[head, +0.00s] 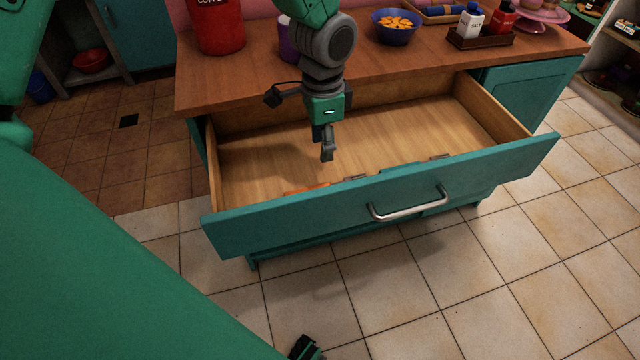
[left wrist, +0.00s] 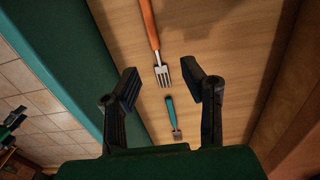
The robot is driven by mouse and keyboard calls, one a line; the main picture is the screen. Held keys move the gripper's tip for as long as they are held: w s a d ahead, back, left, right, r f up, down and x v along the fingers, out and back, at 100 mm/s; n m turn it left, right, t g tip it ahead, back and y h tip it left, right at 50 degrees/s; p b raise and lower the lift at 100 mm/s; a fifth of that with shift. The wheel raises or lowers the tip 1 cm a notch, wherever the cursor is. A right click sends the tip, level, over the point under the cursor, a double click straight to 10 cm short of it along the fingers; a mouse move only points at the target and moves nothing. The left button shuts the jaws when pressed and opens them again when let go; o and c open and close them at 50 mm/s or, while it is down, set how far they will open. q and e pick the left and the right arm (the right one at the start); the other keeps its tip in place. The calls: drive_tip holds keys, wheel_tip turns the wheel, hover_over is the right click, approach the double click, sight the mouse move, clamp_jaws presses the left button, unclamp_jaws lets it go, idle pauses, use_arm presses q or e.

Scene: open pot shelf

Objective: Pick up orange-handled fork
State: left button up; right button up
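The orange-handled fork (left wrist: 149,24) lies on the drawer floor in the left wrist view. Its metal tines point down the picture, toward the gap between my fingers. In the head view only part of its orange handle (head: 306,188) shows behind the drawer front. My left gripper (head: 327,154) is over the open drawer. Its two fingers (left wrist: 162,88) are spread in the left wrist view, with nothing between them. A teal-handled fork (left wrist: 172,112) lies just below the orange one there. A black piece (head: 305,347) at the head view's bottom edge may be my right gripper; its state is unclear.
The pulled-out drawer has a tall teal front (head: 390,190) with a metal handle (head: 410,207). Other small utensils lie close behind that front. The wooden counter (head: 230,86) above holds a red canister (head: 217,28), a blue bowl (head: 396,30) and a shaker tray. Most of the drawer floor is bare.

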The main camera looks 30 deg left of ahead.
use_arm(q)
hover_over(326, 184)
drive_tip(key=f, duration=0.5)
drive_tip(key=shift+a+b, duration=0.3)
drive_tip(key=shift+b, duration=0.1)
drive_tip(key=shift+d+f, duration=0.3)
drive_tip(key=shift+d, duration=0.2)
drive_tip(key=shift+d+f, duration=0.1)
drive_tip(key=shift+f, duration=0.15)
drive_tip(key=f, duration=0.2)
drive_tip(key=a+f+b, duration=0.1)
drive_tip(key=f, duration=0.2)
drive_tip(key=shift+b, duration=0.3)
drive_tip(key=shift+d+r, duration=0.1)
drive_tip(key=shift+d, duration=0.15)
drive_tip(key=shift+c, duration=0.4)
drive_tip(key=shift+d, duration=0.2)
drive_tip(key=c, duration=0.6)
drive_tip(key=shift+r, duration=0.1)
clamp_jaws()
use_arm(e)
drive_tip(key=f, duration=0.1)
drive_tip(key=d+f, duration=0.1)
drive_tip(key=f, duration=0.1)
drive_tip(key=shift+s, duration=0.1)
